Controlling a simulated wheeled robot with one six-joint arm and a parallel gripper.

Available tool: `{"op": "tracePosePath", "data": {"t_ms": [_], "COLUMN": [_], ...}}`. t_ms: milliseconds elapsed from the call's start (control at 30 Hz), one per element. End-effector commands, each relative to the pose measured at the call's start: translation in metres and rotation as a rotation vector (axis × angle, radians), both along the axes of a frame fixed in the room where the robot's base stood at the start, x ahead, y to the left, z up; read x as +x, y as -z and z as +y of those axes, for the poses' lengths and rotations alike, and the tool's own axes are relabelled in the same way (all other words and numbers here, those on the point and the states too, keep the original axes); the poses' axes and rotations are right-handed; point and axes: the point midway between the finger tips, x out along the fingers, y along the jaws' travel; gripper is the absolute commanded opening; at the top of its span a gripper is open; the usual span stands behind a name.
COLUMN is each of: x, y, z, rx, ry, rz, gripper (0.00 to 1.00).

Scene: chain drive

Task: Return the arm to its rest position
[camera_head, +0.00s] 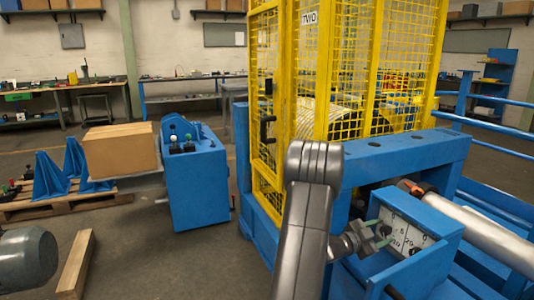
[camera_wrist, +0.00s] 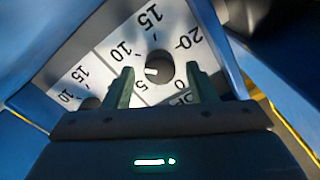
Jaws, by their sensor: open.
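My arm reaches forward in the head view, and my gripper (camera_head: 384,236) is at the white dial panel (camera_head: 406,234) of a blue box. In the wrist view my gripper (camera_wrist: 160,84) is open, with its two green fingers apart on either side of a round dark knob hole with a light peg (camera_wrist: 152,71). The dial panel (camera_wrist: 112,32) carries printed numbers such as 5, 10, 15 and 20. A second dark round spot (camera_wrist: 90,103) shows at its left. I cannot tell whether the fingers touch the panel.
A yellow mesh cage (camera_head: 340,75) stands behind my arm on a blue frame (camera_head: 405,158). A grey cylinder (camera_head: 485,238) lies right of the blue box (camera_head: 430,262). A blue cart (camera_head: 195,190) and a cardboard box (camera_head: 120,150) stand left. Open floor lies between them and my arm.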

Motion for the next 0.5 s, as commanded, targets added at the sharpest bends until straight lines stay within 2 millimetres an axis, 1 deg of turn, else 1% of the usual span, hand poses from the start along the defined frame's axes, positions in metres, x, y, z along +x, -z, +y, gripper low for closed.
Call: {"op": "tracePosePath", "data": {"t_ms": [33,167,500], "x": [0.001,0.0032,0.0029], "y": [0.0001,-0.0004,-0.0004], "z": [-0.0039,-0.0078,-0.0066], "rx": [0.0,0.0,0.001], "ry": [0.001,-0.001,-0.001], "rz": [0.0,0.0,-0.003], "gripper": [0.52,0.52,0.52]}}
